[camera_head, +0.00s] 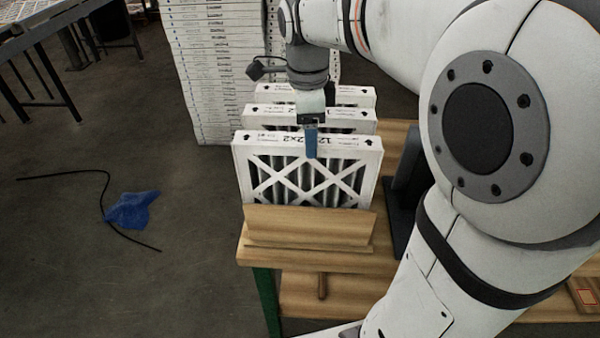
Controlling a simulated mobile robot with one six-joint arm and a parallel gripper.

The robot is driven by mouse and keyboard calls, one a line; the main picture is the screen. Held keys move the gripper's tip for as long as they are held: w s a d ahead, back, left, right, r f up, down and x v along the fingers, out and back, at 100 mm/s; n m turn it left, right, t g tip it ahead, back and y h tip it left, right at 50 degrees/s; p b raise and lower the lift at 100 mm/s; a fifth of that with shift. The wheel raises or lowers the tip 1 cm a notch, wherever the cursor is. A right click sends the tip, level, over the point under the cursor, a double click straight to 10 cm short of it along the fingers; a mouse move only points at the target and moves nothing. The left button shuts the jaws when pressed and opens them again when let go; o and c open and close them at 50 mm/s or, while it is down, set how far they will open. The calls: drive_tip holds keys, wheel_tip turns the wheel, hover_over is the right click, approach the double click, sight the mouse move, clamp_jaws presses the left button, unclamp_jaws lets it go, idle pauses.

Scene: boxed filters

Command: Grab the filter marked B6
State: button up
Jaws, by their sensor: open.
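Several white-framed pleated filters stand upright in a row on a wooden table. The front filter (258,141) shows a white lattice face and printing on its top edge. A middle filter (262,115) and a back filter (350,95) stand behind it. I cannot read a B6 mark on any of them. My gripper (311,150) hangs over the row from above. A blue finger overlaps the top edge of the front filter in the picture; whether it touches is unclear. The gripper is open and holds nothing that I can see. Its other finger is hidden.
A wooden holder (310,226) stands before the front filter on the table (400,264). A dark upright plate (403,185) is close on the right. A tall stack of white boxes (205,75) stands behind. A blue cloth (131,210) and black cable lie on the floor.

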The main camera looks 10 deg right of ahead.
drive_tip(key=shift+w+a+f+m, duration=0.1)
drive_tip(key=shift+a+m, duration=0.2)
drive_tip(key=shift+m, duration=0.1)
drive_tip(key=shift+w+a+f+y, duration=0.1)
drive_tip(key=shift+f+y, duration=0.05)
drive_tip(key=shift+y, duration=0.15)
drive_tip(key=p, duration=0.2)
hover_over(306, 189)
drive_tip(key=w, duration=0.2)
wheel_tip(306, 189, down, 8)
drive_tip(key=r, duration=0.1)
drive_tip(key=shift+d+f, duration=0.25)
drive_tip(key=shift+d, duration=0.1)
drive_tip(key=shift+c, duration=0.5)
drive_tip(key=c, duration=1.3)
drive_tip(key=shift+r, duration=0.2)
